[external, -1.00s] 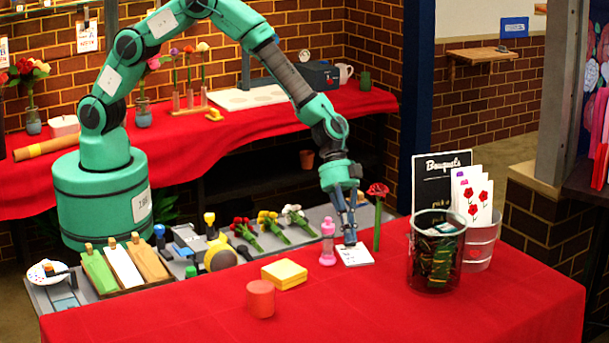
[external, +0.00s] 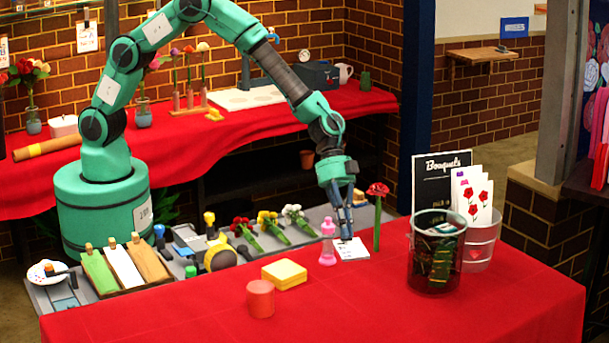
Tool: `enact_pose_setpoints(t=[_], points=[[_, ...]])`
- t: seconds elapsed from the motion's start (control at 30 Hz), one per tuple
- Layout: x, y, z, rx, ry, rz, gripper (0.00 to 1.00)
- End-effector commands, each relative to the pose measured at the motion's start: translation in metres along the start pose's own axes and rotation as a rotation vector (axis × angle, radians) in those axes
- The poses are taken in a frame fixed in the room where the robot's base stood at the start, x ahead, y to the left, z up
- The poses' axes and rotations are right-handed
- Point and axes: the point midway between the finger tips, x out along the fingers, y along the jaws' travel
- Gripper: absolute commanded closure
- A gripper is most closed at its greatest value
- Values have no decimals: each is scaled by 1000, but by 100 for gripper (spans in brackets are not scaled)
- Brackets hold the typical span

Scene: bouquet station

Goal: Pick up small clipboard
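The small clipboard (external: 353,252) looks like a flat white card with faint marks and lies on the red tablecloth near its back edge. My gripper (external: 346,236) points down at the clipboard's upper left part, with its fingertips at or just above it. The fingers look close together. I cannot tell whether they touch the clipboard or have it between them.
A pink bottle (external: 327,245) stands close left of my gripper, and a red flower (external: 377,210) stands upright close right. A yellow block (external: 284,274), a red cylinder (external: 260,298) and a dark glass bin (external: 436,262) stand nearer. The front cloth is clear.

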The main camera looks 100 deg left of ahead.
Motion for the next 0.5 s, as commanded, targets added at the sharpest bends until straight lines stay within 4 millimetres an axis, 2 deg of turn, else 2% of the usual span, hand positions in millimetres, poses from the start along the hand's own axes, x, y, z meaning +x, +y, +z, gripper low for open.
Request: enact_pose_setpoints(t=[0.5], points=[[-25,0,38,0,0,-1,100]])
